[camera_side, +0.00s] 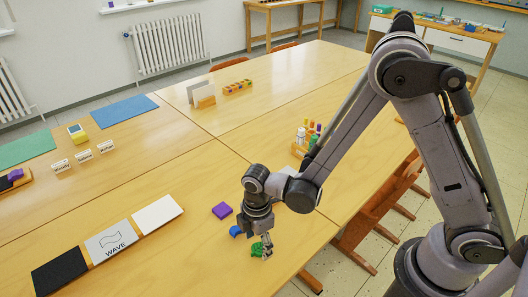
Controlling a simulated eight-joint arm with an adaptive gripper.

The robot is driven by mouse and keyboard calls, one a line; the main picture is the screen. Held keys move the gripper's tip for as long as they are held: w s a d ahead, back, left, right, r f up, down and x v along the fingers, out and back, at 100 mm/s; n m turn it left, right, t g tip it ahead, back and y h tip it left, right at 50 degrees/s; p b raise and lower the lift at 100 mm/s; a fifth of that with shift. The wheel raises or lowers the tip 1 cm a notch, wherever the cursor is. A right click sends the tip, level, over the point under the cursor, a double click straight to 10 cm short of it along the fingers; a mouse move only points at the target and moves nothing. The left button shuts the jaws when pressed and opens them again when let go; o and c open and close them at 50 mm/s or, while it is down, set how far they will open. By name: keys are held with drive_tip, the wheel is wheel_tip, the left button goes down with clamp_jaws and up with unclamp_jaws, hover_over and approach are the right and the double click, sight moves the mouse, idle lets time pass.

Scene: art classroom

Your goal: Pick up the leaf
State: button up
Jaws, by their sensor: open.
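A small green piece (257,249), which looks like the leaf, lies on the wooden table near its front edge. My gripper (266,246) points down right at the green piece and is open. Its fingers overlap the right part of the piece in this view. I cannot tell whether the fingers touch it or stand around it.
A blue piece (236,231) and a purple block (222,210) lie close by on the left. Black, grey "WAVE" (112,241) and white panels (157,214) lie further left. A rack with bottles (303,142) stands behind my forearm. The table's front edge is near.

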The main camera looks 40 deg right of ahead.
drive_tip(key=shift+f, duration=0.8)
drive_tip(key=c, duration=0.9)
drive_tip(key=shift+o, duration=0.2)
drive_tip(key=shift+r, duration=0.15)
